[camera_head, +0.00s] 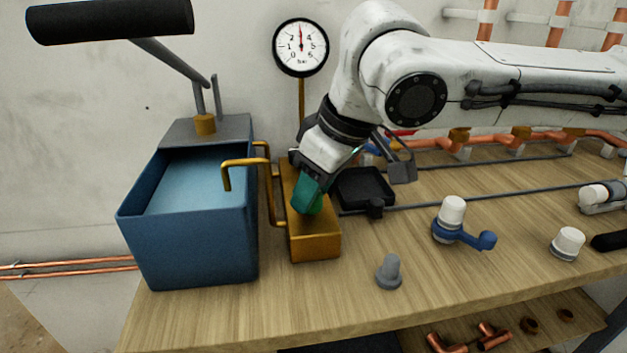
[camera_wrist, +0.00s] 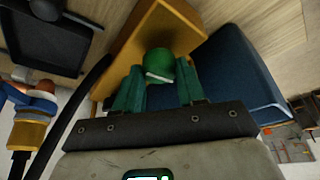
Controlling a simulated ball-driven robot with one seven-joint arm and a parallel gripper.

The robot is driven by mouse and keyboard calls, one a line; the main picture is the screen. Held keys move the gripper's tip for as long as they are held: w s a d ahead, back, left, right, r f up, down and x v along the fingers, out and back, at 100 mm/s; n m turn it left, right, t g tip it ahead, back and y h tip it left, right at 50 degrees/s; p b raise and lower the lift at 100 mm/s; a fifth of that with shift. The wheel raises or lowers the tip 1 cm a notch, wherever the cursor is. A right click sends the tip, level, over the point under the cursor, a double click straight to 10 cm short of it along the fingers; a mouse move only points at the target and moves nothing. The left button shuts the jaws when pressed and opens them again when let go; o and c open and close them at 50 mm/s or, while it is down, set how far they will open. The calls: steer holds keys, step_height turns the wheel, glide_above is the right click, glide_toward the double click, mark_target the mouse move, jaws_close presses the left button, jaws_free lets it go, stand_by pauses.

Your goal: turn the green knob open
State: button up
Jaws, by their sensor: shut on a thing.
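The green knob (camera_wrist: 163,61) sits on top of the brass block (camera_wrist: 128,52), between my fingertips in the wrist view. It is round, with a white mark across its near side. In the head view the brass block (camera_head: 314,246) stands just right of the blue tank, and the knob is mostly hidden behind my fingers. My gripper (camera_head: 307,206) reaches down onto it from above, tilted. Its two teal fingers, also in the wrist view (camera_wrist: 159,70), are shut on the knob from either side.
The blue water tank (camera_head: 190,245) with a black-handled pump lever (camera_head: 110,20) is close on the left. A gauge (camera_head: 300,47) is behind, needle near straight up. A black tray (camera_head: 364,186), grey cone (camera_head: 389,272), blue-handled valve (camera_head: 454,222) and white cap (camera_head: 567,243) stand to the right.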

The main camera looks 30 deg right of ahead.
steer(key=n+p, duration=0.1)
steer(key=p, duration=0.2)
steer(key=n+g+y+p, duration=0.1)
steer(key=n+p, duration=0.1)
steer(key=p, duration=0.1)
steer(key=shift+r+n, duration=0.3)
steer(key=shift+r, duration=0.1)
steer(key=n+p, duration=0.2)
steer(key=p, duration=0.1)
steer(key=n+g+y+p, duration=0.1)
steer(key=n+p, duration=0.1)
steer(key=p, duration=0.1)
steer(key=shift+w+f+n+g, duration=0.15)
steer(key=shift+w+n+g, duration=0.05)
steer(key=shift+n+g, duration=0.1)
steer(key=n+g+p, duration=0.1)
steer(key=n, duration=0.1)
steer(key=n+p, duration=0.2)
steer(key=shift+w+f+n+g, duration=0.1)
steer(key=shift+f+n+g, duration=0.05)
steer(key=shift+n+g, duration=0.2)
steer(key=shift+w+f+n+g+p, duration=0.1)
steer(key=shift+n+g+p, duration=0.8)
steer(key=shift+n, duration=1.25)
steer(key=shift+d, duration=0.1)
steer(key=o, duration=1)
steer(key=shift+o, duration=0.2)
